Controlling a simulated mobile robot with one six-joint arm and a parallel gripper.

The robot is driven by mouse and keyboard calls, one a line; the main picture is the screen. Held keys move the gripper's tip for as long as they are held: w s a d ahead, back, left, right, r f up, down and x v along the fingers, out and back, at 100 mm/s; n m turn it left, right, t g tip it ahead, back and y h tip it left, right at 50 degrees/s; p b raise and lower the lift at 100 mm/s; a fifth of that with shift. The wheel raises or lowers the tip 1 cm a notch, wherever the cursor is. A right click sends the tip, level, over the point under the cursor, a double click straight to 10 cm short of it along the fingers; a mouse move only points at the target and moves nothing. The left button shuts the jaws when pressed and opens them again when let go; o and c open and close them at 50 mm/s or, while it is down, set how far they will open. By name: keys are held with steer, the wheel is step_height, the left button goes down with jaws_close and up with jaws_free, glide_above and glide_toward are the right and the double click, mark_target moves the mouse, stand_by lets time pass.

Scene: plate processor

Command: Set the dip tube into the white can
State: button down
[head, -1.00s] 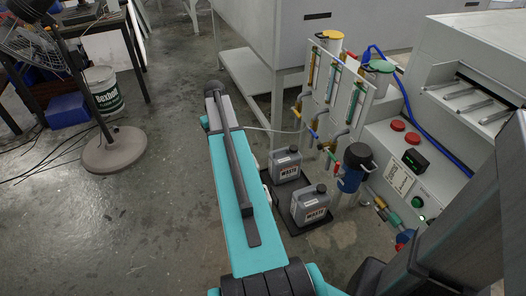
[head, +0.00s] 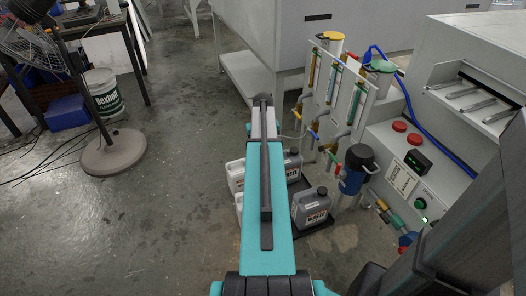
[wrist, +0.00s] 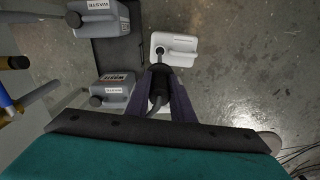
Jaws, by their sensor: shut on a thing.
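A white can (wrist: 178,44) stands on the floor just beyond the fingertips in the wrist view, with a dark round spot at its near left end. My gripper (wrist: 160,70) is shut on the dip tube (wrist: 158,102), a dark piece between the two fingers. Another white can shows partly behind the fingers. In the head view the white cans (head: 235,175) stand left of my arm, which hides part of them and the gripper's fingers.
Grey waste cans (head: 311,207) stand on a dark tray (wrist: 100,65) beside the white cans. The valve panel (head: 335,95) and blue filter housing (head: 353,172) are to the right. A fan (head: 110,150) stands left, with open floor between.

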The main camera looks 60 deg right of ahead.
steer(key=shift+f, duration=0.1)
steer(key=shift+f+b, duration=1.6)
steer(key=shift+f, duration=0.2)
steer(key=shift+p, duration=0.35)
steer(key=shift+f, duration=0.3)
step_height(320, 180, down, 10)
steer(key=b, duration=0.1)
steer(key=shift+r+b, duration=0.2)
steer(key=shift+b, duration=0.1)
stand_by(4.6)
